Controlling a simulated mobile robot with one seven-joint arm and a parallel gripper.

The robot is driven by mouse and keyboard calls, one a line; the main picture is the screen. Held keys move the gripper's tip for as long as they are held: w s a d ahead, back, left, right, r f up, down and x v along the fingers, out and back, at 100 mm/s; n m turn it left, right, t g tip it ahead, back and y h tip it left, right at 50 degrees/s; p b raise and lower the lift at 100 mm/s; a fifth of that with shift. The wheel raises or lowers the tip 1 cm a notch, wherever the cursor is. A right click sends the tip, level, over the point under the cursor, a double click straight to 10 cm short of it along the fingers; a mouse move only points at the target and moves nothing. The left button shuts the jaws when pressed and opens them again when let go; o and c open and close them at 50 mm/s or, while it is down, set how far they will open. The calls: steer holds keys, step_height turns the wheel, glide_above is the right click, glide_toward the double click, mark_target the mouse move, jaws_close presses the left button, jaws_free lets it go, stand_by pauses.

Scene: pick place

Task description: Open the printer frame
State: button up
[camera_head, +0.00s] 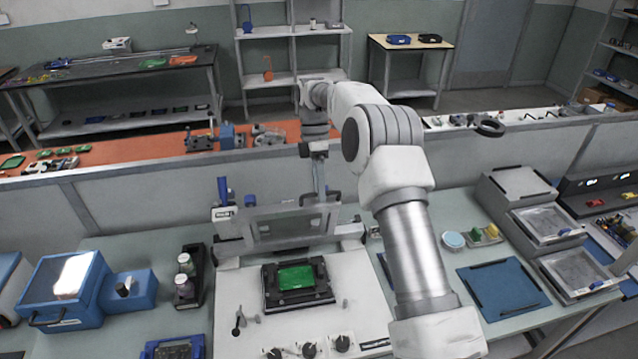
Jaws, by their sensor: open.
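The printer frame (248,232) is a grey rectangular frame with a window, at the back of the white printer base (235,290). It looks raised and tilted up, with the green board (296,278) in its black holder uncovered in front of it. My gripper (320,188) points down at the frame's upper right edge. Its jaws are open. The fingertips look close to the edge, but I cannot tell whether they touch it. My arm comes in from the lower right and hides part of the printer's right side.
A blue machine (65,290) and a black rack with bottles (187,275) stand left of the printer. A blue mat (500,287) and grey trays (548,222) lie to the right. A low partition (130,205) runs behind the table. Knobs line the printer's front.

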steer(key=v, duration=0.7)
steer(key=shift+r, duration=0.15)
steer(key=shift+r, duration=0.15)
stand_by(0.4)
steer(key=s+d+r+m+t+b, duration=0.2)
steer(key=s+r+m, duration=0.3)
steer(key=s+r, duration=0.2)
steer(key=s+d+r+m+t+b, duration=0.2)
steer(key=s+r+m+t, duration=0.15)
steer(key=s+r, duration=0.35)
steer(key=s+d+f+m+t+b, duration=0.1)
steer(key=s+f+m, duration=0.4)
steer(key=s, duration=0.6)
steer(key=s+d+f+m+t+b, duration=0.2)
steer(key=s+f+m, duration=0.4)
steer(key=s, duration=0.6)
steer(key=shift+d+t, duration=0.55)
steer(key=shift+d, duration=0.1)
